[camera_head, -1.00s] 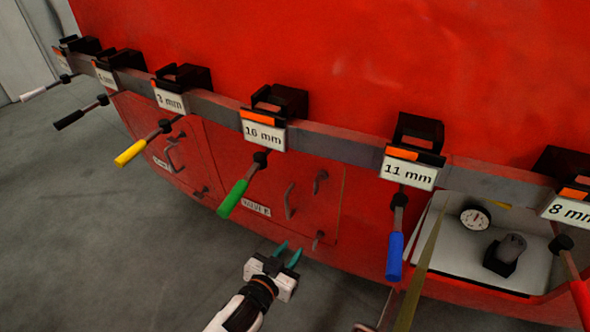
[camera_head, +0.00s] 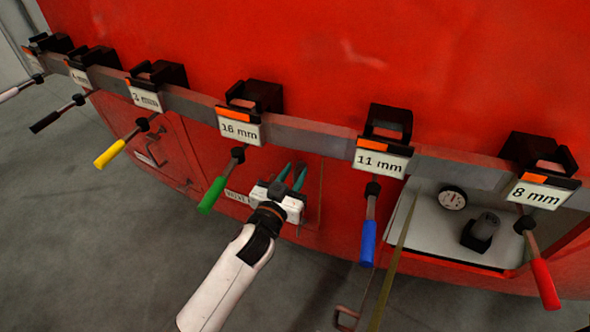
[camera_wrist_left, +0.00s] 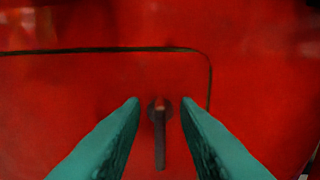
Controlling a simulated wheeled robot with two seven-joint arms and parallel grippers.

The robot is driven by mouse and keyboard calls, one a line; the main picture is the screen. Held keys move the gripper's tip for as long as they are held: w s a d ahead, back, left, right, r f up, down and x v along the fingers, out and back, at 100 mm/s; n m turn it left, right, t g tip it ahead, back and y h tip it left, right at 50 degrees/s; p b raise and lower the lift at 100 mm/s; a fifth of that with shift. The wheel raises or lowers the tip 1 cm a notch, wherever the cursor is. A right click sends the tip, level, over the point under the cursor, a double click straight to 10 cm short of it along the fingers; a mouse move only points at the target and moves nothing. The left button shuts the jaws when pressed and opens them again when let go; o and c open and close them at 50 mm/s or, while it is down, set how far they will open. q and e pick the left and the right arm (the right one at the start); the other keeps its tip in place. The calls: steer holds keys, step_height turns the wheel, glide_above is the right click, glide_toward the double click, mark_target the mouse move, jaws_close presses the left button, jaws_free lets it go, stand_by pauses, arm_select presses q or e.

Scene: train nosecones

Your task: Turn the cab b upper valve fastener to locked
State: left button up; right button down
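My left gripper (camera_head: 291,176) is raised in front of the red panel (camera_head: 308,214) below the 16 mm holder, to the right of the green-handled tool. Its two teal fingers are apart with nothing between them in the head view. In the left wrist view the open fingers (camera_wrist_left: 160,104) stand on either side of a small dark fastener (camera_wrist_left: 160,135) near the panel's upper right corner. The fastener's handle points straight down. I cannot tell whether the fingers touch it. The gripper hides the fastener in the head view. My right gripper is not in view.
A grey rail with labelled black holders (camera_head: 384,135) crosses above, and coloured tools hang from it. The green-handled tool (camera_head: 212,194) and blue-handled tool (camera_head: 368,243) flank my left gripper. An open recess (camera_head: 425,226) with a gauge (camera_head: 452,198) is at right.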

arm_select(q)
steer(key=shift+w+d, duration=0.2)
steer(key=shift+w, duration=0.3)
jaws_close()
